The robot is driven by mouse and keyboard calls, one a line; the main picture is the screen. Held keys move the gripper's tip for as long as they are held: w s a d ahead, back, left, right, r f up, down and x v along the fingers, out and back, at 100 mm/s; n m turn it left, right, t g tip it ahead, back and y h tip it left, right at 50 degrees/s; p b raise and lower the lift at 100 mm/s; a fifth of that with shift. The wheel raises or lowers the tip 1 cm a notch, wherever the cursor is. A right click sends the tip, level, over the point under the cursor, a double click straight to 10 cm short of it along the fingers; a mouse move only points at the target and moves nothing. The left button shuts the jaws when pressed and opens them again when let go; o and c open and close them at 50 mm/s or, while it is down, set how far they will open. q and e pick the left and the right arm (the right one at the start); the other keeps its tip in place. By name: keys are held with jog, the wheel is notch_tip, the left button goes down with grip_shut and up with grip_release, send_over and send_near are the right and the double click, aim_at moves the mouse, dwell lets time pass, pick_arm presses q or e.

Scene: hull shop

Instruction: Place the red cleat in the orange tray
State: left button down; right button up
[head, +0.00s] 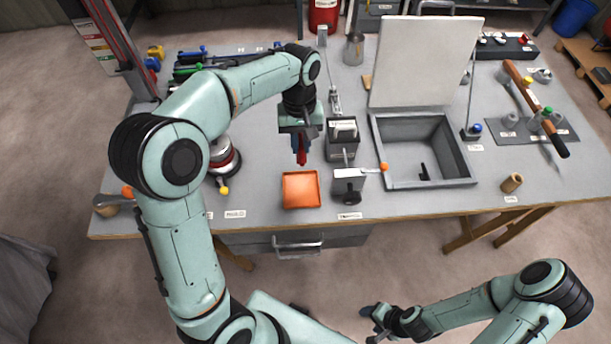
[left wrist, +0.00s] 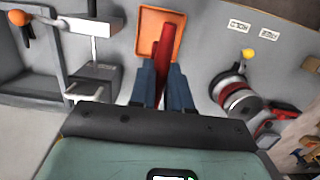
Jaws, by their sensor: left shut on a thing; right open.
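The red cleat (head: 302,158) hangs between the fingers of my left gripper (head: 299,143), which is shut on it. In the left wrist view the red cleat (left wrist: 165,45) sticks out past the blue fingertips of my left gripper (left wrist: 164,85). The orange tray (head: 301,205) lies near the bench's front edge, just in front of and below the cleat. It also shows behind the cleat in the left wrist view (left wrist: 149,21), and looks empty. My right gripper (head: 376,324) is open and empty, low in front of the bench.
A grey vise (head: 348,188) with an orange-knobbed handle stands right of the tray. A sunken bin (head: 390,176) with its raised white lid (head: 424,62) is further right. A round red-and-black device (head: 224,160) stands left of the tray. Bare bench surrounds the tray's left side.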

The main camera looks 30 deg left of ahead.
pick_arm(q)
jog(key=shift+s+f+b, duration=0.15)
jog(key=shift+f+b, duration=0.5)
jog(key=shift+f, duration=8.45)
pick_arm(e)
jog(key=shift+s+f, duration=1)
jog(key=shift+f, duration=0.05)
pick_arm(q)
jog(key=shift+f, duration=0.1)
jog(key=c, duration=1.4)
grip_release()
jog(key=o, duration=0.3)
pick_arm(e)
jog(key=shift+s+f, duration=0.1)
